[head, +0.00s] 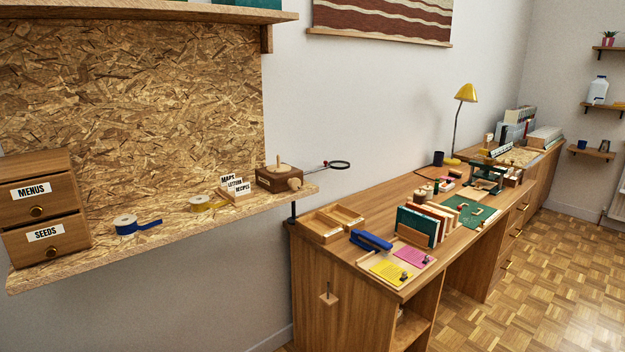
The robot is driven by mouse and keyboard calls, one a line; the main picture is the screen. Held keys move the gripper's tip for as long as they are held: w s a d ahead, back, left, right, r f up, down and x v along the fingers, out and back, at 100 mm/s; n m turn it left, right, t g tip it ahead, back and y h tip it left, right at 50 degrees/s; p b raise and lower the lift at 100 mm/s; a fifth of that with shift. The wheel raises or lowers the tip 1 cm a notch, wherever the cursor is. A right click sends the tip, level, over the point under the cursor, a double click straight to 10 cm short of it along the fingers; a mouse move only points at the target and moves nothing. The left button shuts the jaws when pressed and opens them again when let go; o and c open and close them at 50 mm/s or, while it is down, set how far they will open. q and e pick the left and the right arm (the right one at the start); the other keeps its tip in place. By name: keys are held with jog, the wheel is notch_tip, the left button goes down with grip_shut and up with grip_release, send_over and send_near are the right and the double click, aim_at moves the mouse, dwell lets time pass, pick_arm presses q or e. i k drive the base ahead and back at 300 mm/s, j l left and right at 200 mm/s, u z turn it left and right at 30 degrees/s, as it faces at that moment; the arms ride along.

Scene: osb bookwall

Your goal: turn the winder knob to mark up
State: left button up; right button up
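A small brown wooden box (278,176), which looks like the winder, stands near the right end of the OSB shelf. An upright peg rises from its top. A lighter round wooden knob (295,184) sits on its front right side. The knob is too small in the view to tell a mark or which way it points. Neither of my grippers is in the head view.
A dark ring (340,165) sticks out right of the box. A crowded desk (340,285) stands beyond.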

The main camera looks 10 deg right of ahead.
aim_at(294, 184)
jog(key=i+l+u, duration=0.2)
jog(key=l+u, duration=0.15)
jog(key=l, duration=0.6)
jog(key=l+u, duration=0.4)
jog(key=l, duration=0.6)
jog(key=l+u, duration=0.35)
jog(key=l, duration=0.65)
jog(key=k, duration=0.05)
